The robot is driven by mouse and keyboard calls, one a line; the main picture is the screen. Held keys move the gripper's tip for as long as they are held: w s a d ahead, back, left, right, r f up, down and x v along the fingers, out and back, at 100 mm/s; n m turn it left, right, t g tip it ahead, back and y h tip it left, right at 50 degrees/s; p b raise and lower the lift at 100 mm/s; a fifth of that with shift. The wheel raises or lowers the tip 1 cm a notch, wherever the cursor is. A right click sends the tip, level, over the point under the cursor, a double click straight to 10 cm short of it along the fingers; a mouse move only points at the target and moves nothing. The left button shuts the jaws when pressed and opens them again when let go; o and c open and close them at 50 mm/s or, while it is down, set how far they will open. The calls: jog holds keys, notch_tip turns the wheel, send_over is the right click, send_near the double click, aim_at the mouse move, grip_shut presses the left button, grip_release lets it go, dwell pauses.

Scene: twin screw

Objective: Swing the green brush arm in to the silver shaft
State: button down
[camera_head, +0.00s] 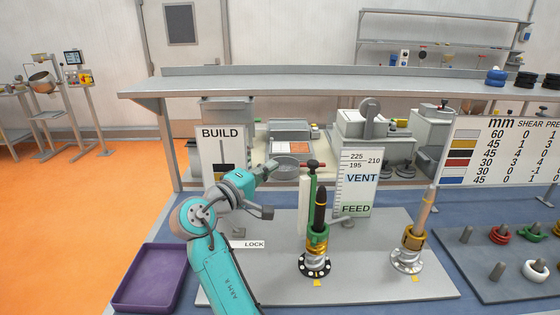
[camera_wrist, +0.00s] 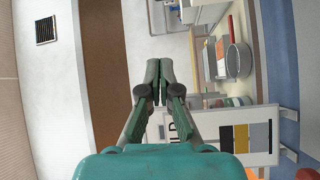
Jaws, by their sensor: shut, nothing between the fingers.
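A second shaft (camera_head: 428,210), pale tan-grey, stands at the right in a gold collar. I cannot tell which one is called silver. My gripper (camera_head: 272,166) is left of the red knob, apart from it. In the wrist view its fingers (camera_wrist: 159,78) are together and empty.
Both posts stand on a grey plate (camera_head: 376,277) marked LOCK. A BUILD panel (camera_head: 222,165) and a VENT/FEED scale board (camera_head: 358,182) stand behind. A purple tray (camera_head: 150,277) is at left, and a dark tray with coloured rings (camera_head: 470,262) at right. A shelf (camera_head: 330,86) spans above.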

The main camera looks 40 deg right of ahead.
jog(key=f+x, duration=0.1)
jog(key=x, duration=0.9)
jog(key=shift+s+a+r, duration=0.1)
jog(key=shift+s+a, duration=0.05)
jog(key=shift+s, duration=0.9)
jog(key=shift+s+a+r, duration=0.1)
jog(key=shift+s+a, duration=0.1)
jog(key=shift+s, duration=0.85)
jog(key=shift+s, duration=0.1)
jog(key=s+n+t+y, duration=0.2)
jog(key=s+n+t, duration=0.1)
jog(key=s, duration=0.3)
jog(key=shift+s+a+t, duration=0.4)
jog(key=shift+t, duration=0.3)
